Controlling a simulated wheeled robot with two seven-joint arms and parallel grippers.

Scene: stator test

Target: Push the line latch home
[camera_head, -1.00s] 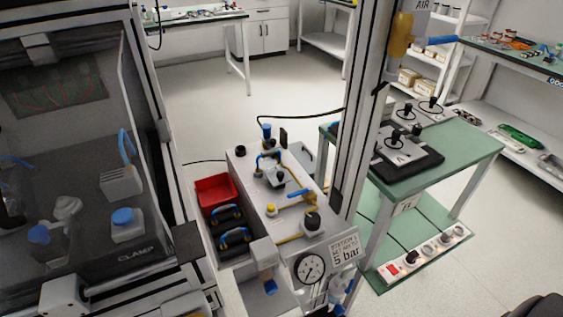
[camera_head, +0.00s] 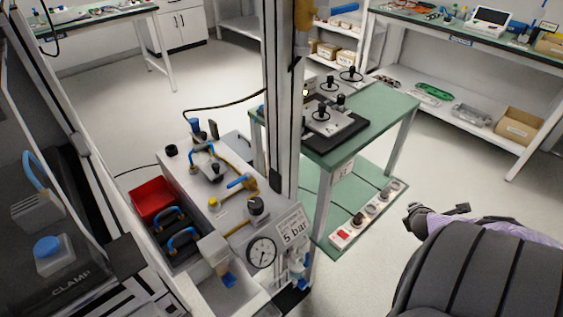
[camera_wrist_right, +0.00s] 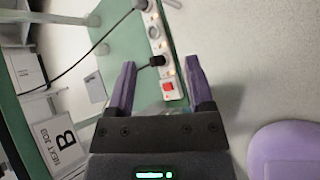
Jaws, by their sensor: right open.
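The pressure station (camera_head: 190,185) stands at lower centre in the head view, with a gauge (camera_head: 262,253), a "5 bar" sign (camera_head: 293,229) and brass fittings. A blue lever (camera_head: 238,181) and blue-and-yellow pipework (camera_head: 203,150) sit on its top. I cannot tell which part is the line latch. My right gripper (camera_wrist_right: 162,85) is open and empty in the right wrist view, pointing toward a power strip. My left gripper is not in view.
A power strip (camera_head: 370,212) with a red switch (camera_wrist_right: 168,88) lies on the low shelf of a green table (camera_head: 385,118). An upright post (camera_head: 281,100) stands between station and table. A red bin (camera_head: 153,198) is left of the station.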

